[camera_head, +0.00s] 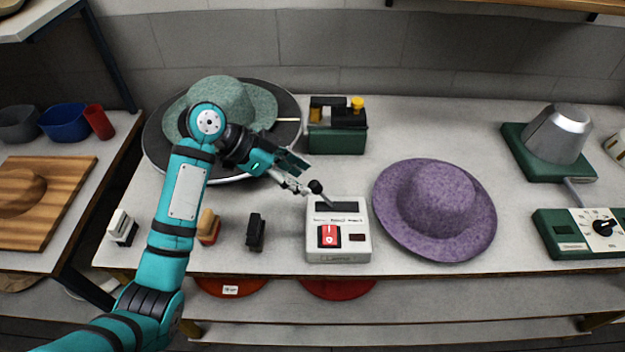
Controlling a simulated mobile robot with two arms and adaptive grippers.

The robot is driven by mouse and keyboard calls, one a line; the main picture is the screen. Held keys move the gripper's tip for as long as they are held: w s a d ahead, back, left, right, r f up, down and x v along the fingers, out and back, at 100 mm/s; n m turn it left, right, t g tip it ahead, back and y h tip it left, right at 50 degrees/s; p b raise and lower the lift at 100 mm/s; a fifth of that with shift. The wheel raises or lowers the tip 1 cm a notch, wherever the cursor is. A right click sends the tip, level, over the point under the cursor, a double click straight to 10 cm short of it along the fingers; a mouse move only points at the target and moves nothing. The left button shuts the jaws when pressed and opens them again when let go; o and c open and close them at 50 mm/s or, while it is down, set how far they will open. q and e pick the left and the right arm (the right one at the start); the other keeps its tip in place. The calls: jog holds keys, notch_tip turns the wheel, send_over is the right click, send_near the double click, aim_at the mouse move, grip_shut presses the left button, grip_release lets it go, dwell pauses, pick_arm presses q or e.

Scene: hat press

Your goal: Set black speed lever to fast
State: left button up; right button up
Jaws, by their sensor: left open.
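A white control box (313,245) stands on the bench near the middle. Its black speed lever (316,187) rises from a dark slot on top and leans to the left. Small lettering runs below the slot but is too small to read. A red rocker switch (329,237) and a small dark window are on the front part. My left gripper (300,180) is open just left of the lever knob, with its fingertips very close to it; I cannot tell whether they touch. My right gripper is not in view.
A purple hat (437,205) lies close on the right of the box. A dark green machine (338,138) stands behind it. A black block (256,232) is on the left. A green hat (225,100) sits on a round dark plate beyond my left arm.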

aim_at(310, 183)
pick_arm(q)
jog(key=x, duration=0.4)
jog(key=shift+d+f, duration=0.15)
jog(key=c, duration=1)
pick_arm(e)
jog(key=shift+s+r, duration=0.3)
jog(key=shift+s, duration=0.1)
pick_arm(q)
jog(key=shift+w, duration=0.1)
